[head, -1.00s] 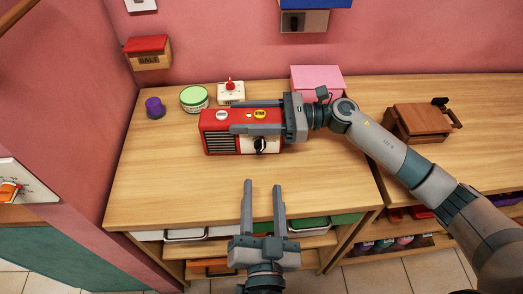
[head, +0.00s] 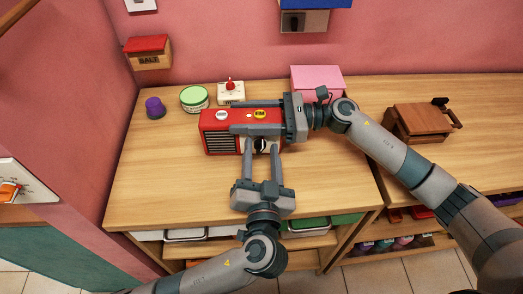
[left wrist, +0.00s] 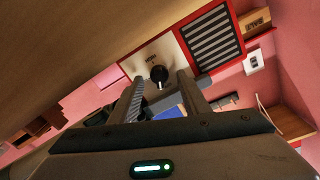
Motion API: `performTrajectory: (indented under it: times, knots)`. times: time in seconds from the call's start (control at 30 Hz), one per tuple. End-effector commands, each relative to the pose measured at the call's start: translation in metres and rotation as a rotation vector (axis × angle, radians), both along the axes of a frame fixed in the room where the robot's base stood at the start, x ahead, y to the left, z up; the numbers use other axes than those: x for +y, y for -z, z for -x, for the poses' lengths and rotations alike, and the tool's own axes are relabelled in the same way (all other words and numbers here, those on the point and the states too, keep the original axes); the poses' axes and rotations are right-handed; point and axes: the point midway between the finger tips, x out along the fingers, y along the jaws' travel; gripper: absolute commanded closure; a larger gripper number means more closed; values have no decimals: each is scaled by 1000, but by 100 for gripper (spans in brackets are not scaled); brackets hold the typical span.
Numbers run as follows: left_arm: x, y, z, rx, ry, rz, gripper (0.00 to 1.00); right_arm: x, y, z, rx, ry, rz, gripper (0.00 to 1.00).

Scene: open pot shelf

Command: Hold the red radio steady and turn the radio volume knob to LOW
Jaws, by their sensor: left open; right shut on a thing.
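The red radio (head: 220,117) stands on the wooden counter, with a striped speaker grille (head: 221,144) on its front left. My right gripper (head: 256,117) is shut on the radio from the right, its fingers along the front and back. The black volume knob (head: 260,146) is on the pale front panel, partly hidden in the head view. My left gripper (head: 261,160) is open in front of the radio, its fingers either side of the knob. In the left wrist view the knob (left wrist: 159,74) has a white pointer mark and lies just beyond the fingertips; contact cannot be told.
A purple-lidded jar (head: 154,107), a green-lidded tub (head: 194,98) and a white box with a red knob (head: 231,92) stand left and behind. A pink box (head: 317,78) is behind my right gripper. The counter's front left is clear.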

Motion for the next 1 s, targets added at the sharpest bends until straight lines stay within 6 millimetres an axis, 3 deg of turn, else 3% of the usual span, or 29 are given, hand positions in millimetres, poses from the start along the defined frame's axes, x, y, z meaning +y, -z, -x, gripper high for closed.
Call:
performTrajectory:
  times: [0.33,0.5,0.53,1.0]
  knots:
    - [0,0,-2,0,0,0,57,0,0,0,0,1,-1,95]
    - [0,0,-2,0,0,0,96,0,0,0,-1,1,-1,95]
    - [0,0,-2,0,0,0,98,0,0,0,-1,1,-1,95]
    - [-2,1,-1,-4,1,-108,98,0,0,0,0,1,-1,95]
